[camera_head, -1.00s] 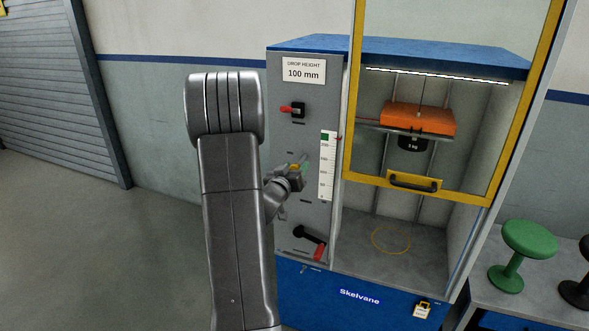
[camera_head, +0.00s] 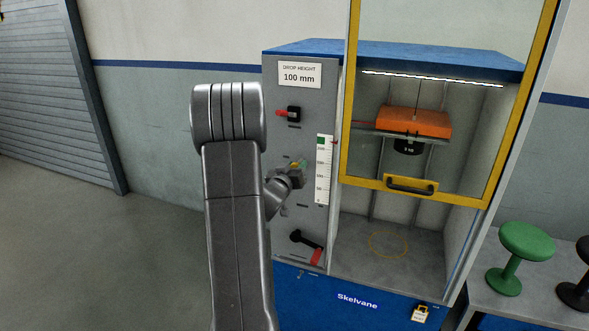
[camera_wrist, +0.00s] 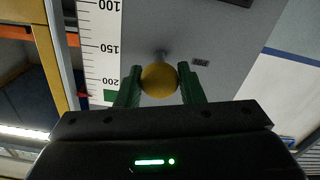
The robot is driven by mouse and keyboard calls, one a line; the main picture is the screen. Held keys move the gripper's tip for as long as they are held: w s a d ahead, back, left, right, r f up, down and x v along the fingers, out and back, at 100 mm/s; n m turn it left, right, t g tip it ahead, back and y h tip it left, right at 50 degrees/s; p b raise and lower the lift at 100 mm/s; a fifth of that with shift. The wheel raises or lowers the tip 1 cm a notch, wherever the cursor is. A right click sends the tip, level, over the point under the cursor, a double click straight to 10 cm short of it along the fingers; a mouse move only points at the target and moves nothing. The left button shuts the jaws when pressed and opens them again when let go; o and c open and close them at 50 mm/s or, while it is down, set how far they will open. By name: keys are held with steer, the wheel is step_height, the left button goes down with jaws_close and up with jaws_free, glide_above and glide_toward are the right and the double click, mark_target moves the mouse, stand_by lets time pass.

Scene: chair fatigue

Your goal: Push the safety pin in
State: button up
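The safety pin has a round yellow knob (camera_wrist: 160,80) on a short pale stem that runs into the grey panel (camera_wrist: 225,30). My gripper (camera_wrist: 161,85) has its green fingers on both sides of the knob in the wrist view. The knob fills the gap and the fingers look shut on it. In the head view my gripper (camera_head: 298,166) is at the middle of the machine's front panel, left of the white scale (camera_head: 324,170). My arm and wrist hide part of that spot, and how deep the pin sits is hard to tell.
A red-tipped lever (camera_head: 289,113) is above the gripper and a black and red crank handle (camera_head: 309,243) below. The yellow-framed guard door (camera_head: 411,186) is to the right, before the orange weight carriage (camera_head: 415,121). A green stool (camera_head: 522,248) stands far right.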

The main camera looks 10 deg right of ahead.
steer(key=o, duration=0.3)
steer(key=shift+s+a, duration=0.1)
steer(key=b+v, duration=0.3)
steer(key=v, duration=1)
steer(key=shift+s, duration=0.25)
steer(key=shift+a, duration=0.15)
